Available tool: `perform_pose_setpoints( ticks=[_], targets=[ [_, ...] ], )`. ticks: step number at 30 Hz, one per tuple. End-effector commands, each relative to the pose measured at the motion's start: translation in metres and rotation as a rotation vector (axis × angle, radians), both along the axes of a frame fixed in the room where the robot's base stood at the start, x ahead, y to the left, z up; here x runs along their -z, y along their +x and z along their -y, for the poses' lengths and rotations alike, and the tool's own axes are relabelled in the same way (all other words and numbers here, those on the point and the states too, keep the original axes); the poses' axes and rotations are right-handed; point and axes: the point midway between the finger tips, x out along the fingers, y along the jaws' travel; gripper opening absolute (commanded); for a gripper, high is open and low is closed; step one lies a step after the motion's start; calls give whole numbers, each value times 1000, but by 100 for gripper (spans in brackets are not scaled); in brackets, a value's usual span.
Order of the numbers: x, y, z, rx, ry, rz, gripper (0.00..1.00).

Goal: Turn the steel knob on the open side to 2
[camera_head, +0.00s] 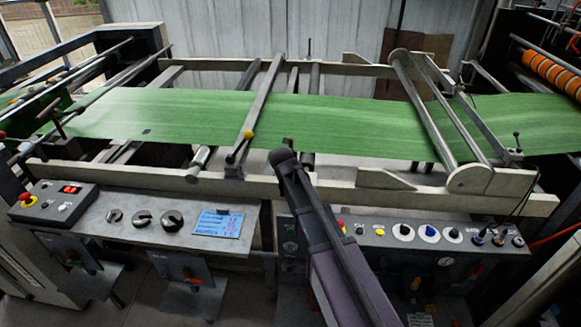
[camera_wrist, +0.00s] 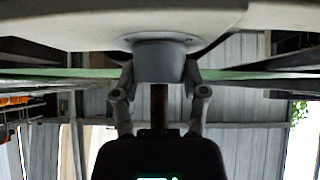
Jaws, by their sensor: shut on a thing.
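In the wrist view my gripper (camera_wrist: 160,76) is shut on a short grey round knob (camera_wrist: 160,58). One finger is at each side of it. The knob stands out from a pale beige machine part (camera_wrist: 70,22) along the top of the picture. No scale or number on the knob shows in this view, so its setting cannot be read. In the head view my arm rises from the bottom to the middle of the pale front beam (camera_head: 245,186). It hides the gripped knob and my fingers there.
Green web (camera_head: 190,112) runs across the machine behind the beam. A left panel carries several dark knobs (camera_head: 142,217) and a blue display (camera_head: 218,223). A right panel has white and blue knobs (camera_head: 428,234). A yellow-tipped lever (camera_head: 247,135) stands left of my arm.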

Motion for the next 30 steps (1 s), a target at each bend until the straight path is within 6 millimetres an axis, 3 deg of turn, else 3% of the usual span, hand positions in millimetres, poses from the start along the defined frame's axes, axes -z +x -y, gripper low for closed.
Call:
perform_pose_setpoints(
  ticks=[12,27,28,30],
  targets=[
    [1,-1,1,168,1,-5,9],
    [1,-1,2,188,1,-6,9],
    [1,-1,2,188,1,-6,62],
    [1,-1,2,188,1,-5,83]
  ],
)
